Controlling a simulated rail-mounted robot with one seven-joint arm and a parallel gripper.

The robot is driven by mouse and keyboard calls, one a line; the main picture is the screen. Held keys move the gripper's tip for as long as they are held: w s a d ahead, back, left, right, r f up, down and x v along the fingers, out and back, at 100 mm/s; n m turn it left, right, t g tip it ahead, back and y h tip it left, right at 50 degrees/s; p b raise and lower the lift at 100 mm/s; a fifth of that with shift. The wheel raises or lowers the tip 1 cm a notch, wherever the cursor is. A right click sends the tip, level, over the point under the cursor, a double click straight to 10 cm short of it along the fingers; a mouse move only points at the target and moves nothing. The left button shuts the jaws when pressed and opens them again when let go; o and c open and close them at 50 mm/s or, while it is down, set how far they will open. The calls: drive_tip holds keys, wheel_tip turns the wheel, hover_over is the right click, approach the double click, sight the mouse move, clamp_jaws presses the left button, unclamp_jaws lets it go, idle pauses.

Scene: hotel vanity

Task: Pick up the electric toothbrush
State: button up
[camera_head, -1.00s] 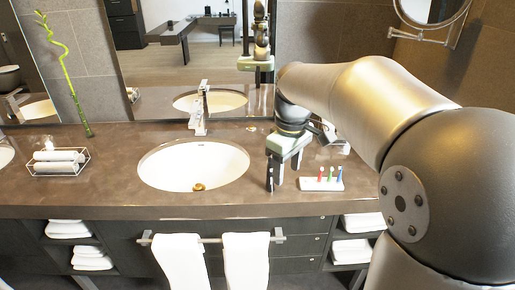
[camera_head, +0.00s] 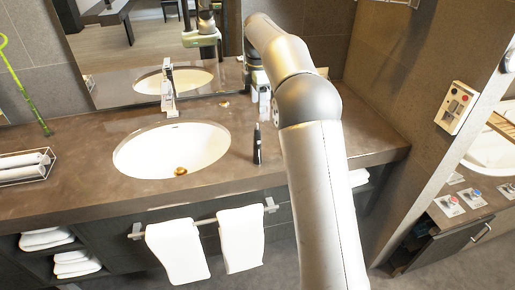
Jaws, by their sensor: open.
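A slim dark upright object, apparently the electric toothbrush (camera_head: 257,145), stands on the brown counter to the right of the sink. My gripper (camera_head: 260,88) is farther back, near the mirror, and appears apart from it. It is open, but it is small here and partly hidden by my arm, so its fingers are hard to make out. My gripper's reflection shows in the mirror.
The oval sink (camera_head: 172,150) and its faucet (camera_head: 168,90) lie left of the toothbrush. Pale items (camera_head: 264,105) stand near my gripper. White towels (camera_head: 180,250) hang in front. My arm covers the counter's right-middle part. A wall panel (camera_head: 457,108) is at right.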

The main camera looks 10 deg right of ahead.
sight(257, 128)
wheel_tip(257, 128, down, 11)
drive_tip(key=shift+a+r+p, duration=0.1)
drive_tip(key=shift+p, duration=0.75)
drive_tip(key=shift+c, duration=0.3)
clamp_jaws()
